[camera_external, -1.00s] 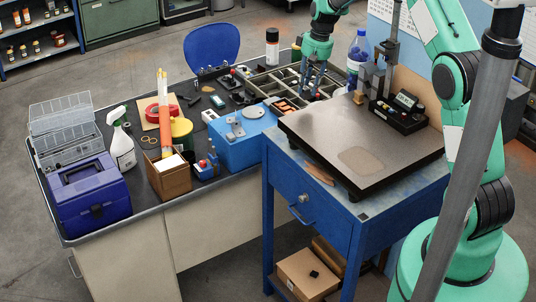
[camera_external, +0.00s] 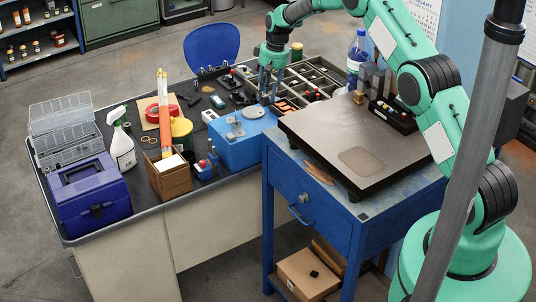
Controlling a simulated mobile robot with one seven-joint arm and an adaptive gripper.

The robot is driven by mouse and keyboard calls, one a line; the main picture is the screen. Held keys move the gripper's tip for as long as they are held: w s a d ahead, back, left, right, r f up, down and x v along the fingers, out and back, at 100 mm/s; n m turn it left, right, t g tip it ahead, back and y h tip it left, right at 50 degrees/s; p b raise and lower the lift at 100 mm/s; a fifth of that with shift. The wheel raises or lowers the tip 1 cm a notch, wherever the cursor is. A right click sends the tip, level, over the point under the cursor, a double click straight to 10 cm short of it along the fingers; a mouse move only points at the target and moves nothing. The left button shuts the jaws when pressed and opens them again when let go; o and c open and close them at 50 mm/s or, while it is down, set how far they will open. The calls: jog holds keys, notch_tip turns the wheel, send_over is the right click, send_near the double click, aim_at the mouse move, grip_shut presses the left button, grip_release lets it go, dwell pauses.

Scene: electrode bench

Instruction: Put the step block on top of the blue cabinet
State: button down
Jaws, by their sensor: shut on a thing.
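My gripper (camera_external: 269,96) is pointing down, its fingers narrow together, just behind the blue cabinet (camera_external: 236,153) and near the left end of the divided tray. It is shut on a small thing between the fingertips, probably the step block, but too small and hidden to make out. The blue cabinet is a low blue box on the dark bench. Its top carries a pale round disc (camera_external: 254,112) and small grey metal pieces (camera_external: 236,129). The fingertips look close to the disc's rear edge; I cannot tell their height above the bench.
The divided tray (camera_external: 335,72) lies behind and right of my gripper. A granite plate (camera_external: 370,135) on a blue stand is at right. A blue bottle (camera_external: 358,50) stands behind it.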

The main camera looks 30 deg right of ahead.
jog(key=w+a+f, duration=0.3)
dwell(0.4)
jog(key=p, duration=0.1)
send_over(254, 132)
jog(key=shift+s+d+f, duration=0.1)
jog(key=shift+d+f, duration=0.05)
jog(key=shift+f, duration=1.3)
jog(key=shift+s+d+f, duration=0.1)
jog(key=shift+f, duration=1.3)
jog(key=shift+f, duration=0.15)
jog(key=shift+f+p, duration=0.6)
jog(key=shift+f, duration=1.3)
jog(key=shift+f, duration=0.2)
jog(key=c, duration=1.3)
grip_release()
